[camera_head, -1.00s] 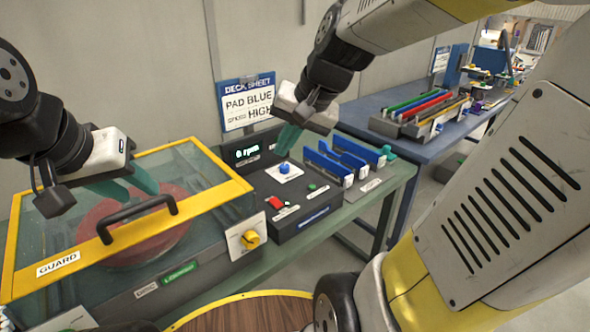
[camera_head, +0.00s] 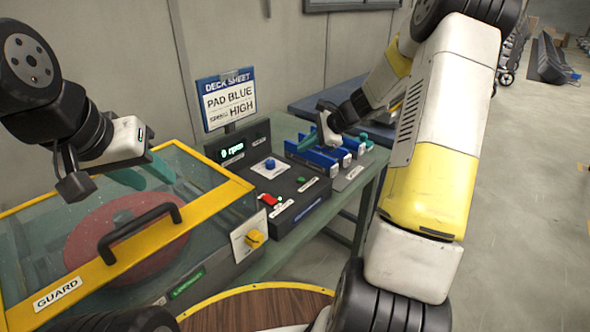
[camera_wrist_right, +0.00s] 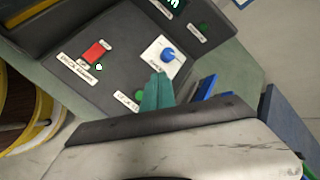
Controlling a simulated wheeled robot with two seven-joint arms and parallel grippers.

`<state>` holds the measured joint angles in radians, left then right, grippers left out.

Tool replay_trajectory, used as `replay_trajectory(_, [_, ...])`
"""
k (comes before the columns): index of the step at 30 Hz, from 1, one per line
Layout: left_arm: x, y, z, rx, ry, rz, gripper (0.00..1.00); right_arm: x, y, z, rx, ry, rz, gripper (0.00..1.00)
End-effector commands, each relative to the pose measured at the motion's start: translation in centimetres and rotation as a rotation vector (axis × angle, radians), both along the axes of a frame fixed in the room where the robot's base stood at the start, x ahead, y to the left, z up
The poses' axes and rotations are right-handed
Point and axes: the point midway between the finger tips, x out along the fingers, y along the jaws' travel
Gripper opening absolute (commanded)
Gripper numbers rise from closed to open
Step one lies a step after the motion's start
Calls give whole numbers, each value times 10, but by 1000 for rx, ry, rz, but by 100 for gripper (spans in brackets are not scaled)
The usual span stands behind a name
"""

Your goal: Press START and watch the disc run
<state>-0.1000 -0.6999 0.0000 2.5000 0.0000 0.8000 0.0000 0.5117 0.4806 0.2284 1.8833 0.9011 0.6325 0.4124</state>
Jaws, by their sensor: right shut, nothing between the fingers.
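The display (camera_head: 232,153) reads 0 rpm. The red disc (camera_head: 128,235) lies under the closed clear guard (camera_head: 60,292). My left gripper (camera_head: 146,175) is open above the guard.
The deck sheet (camera_head: 228,100) reads PAD BLUE and HIGH. Blue pads (camera_head: 325,155) stand in a rack right of the console. A yellow knob (camera_head: 254,239) sits on the guard housing's front. Open floor (camera_head: 520,190) lies to the right.

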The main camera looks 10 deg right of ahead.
Motion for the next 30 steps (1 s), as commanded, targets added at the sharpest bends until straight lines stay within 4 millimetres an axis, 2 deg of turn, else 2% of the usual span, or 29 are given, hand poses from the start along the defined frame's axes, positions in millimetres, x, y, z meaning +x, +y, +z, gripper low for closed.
replay_trajectory(14, [0, 0, 0, 0, 0, 0, 38, 1, 0, -5, 4, 2, -4, 0])
replay_trajectory(19, [0, 0, 0, 0, 0, 0, 38, 1, 0, -22, 6, 4, -4, 0])
replay_trajectory(30, [0, 0, 0, 0, 0, 0, 38, 1, 0, -73, 5, 4, -5, 0])
